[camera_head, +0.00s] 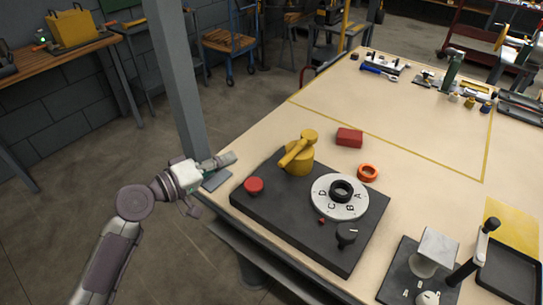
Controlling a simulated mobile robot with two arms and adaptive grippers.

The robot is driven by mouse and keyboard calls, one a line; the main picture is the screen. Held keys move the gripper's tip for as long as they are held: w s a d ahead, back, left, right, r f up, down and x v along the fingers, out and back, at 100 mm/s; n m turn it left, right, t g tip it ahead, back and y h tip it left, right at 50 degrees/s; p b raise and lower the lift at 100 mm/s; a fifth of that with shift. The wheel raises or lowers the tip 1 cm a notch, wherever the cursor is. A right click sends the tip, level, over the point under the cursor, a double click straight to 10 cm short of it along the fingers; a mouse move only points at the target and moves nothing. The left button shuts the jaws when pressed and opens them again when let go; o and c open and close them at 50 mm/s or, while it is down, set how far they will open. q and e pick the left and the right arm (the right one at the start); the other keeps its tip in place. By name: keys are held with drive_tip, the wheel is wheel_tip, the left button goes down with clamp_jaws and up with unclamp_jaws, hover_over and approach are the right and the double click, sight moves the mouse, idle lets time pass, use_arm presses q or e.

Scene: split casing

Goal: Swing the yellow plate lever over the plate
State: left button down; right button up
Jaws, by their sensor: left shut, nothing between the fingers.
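The yellow lever (297,149) sits on a round yellow base at the back of the dark casing (313,253). Its arm slants across the base, with a rounded knob at its upper right end. A white round plate (326,207) marked with letters lies to the right of the lever, with a black ring (342,191) at its middle. The lever is not over this plate. My left gripper (229,158) is shut and empty, left of the lever and apart from it, near the table's left edge. My right gripper is out of view.
A red knob (254,185) stands on the casing between my left gripper and the plate. A black knob (346,233) is at its front. A red block (349,137) and an orange ring (368,173) lie behind. A grey post (178,80) rises behind my left gripper.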

use_arm(q)
drive_tip(key=p, duration=0.3)
approach(298, 148)
drive_tip(key=w, duration=0.3)
drive_tip(key=shift+d+f, duration=0.1)
drive_tip(key=shift+d, duration=0.1)
drive_tip(key=shift+s+d+f, duration=0.1)
drive_tip(key=shift+s+d, duration=0.05)
drive_tip(key=shift+d, duration=0.05)
drive_tip(key=shift+d+f, duration=0.1)
drive_tip(key=shift+f, duration=0.05)
